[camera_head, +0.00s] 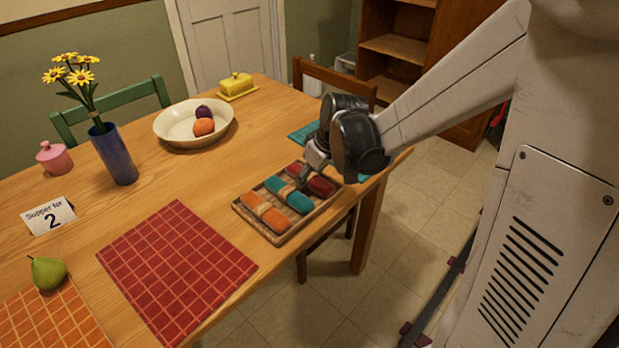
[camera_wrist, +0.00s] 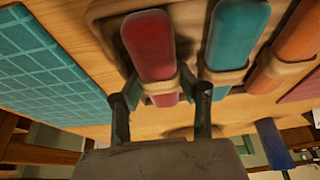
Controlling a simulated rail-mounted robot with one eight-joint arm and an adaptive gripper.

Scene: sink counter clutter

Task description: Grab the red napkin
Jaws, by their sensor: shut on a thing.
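The red napkin (camera_head: 321,186) is rolled, with a tan ring around its middle, and lies at the right end of a wooden tray (camera_head: 240,209). My gripper (camera_head: 305,177) is over its middle. In the wrist view, the red napkin (camera_wrist: 150,42) sits between the two dark fingers of my gripper (camera_wrist: 163,95), one on each side near the ring (camera_wrist: 160,85). The gripper is shut on it. The napkin still appears to be in the tray; whether it touches the tray bottom is hidden.
A rolled teal napkin (camera_head: 299,203) lies close beside the red one, and an orange one (camera_head: 276,220) beyond it. A red placemat (camera_head: 175,265) lies left of the tray. A white bowl (camera_head: 165,130) with fruit and a blue vase (camera_head: 115,155) stand farther back.

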